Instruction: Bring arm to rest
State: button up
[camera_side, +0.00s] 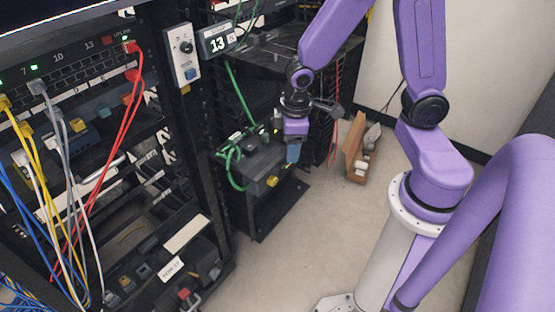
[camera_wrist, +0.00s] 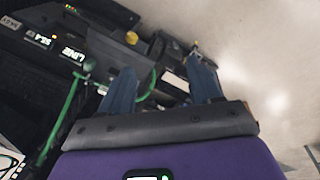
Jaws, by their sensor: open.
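My gripper (camera_side: 292,153) hangs from the purple arm and points down in the side view, just in front of or above the right end of a black box (camera_side: 257,188) with a yellow knob. I cannot tell the exact gap. In the wrist view my gripper (camera_wrist: 160,76) shows two blue fingers spread apart, with nothing held between them. Behind the fingers a green cable (camera_wrist: 67,108) loops past dark equipment. The green cable (camera_side: 238,97) also shows in the side view, running down to the black box.
A rack (camera_side: 95,75) with yellow, white, blue and red cables fills the left. A panel marked 13 (camera_side: 217,40) stands above the black box. An open cardboard box (camera_side: 354,148) is on the floor to the right of my gripper. The pale floor (camera_side: 295,240) in front is clear.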

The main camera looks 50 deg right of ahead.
jog(key=s+a+r+n, duration=0.1)
jog(key=s+r, duration=0.3)
jog(key=s, duration=0.4)
jog(key=s+a+r+n+g+y, duration=0.1)
jog(key=s+a+r+n, duration=0.1)
jog(key=s+r, duration=0.3)
jog(key=s+n, duration=0.1)
jog(key=s, duration=0.2)
jog(key=shift+n+y, duration=0.3)
jog(key=shift+n, duration=0.1)
jog(key=shift+a+r, duration=0.1)
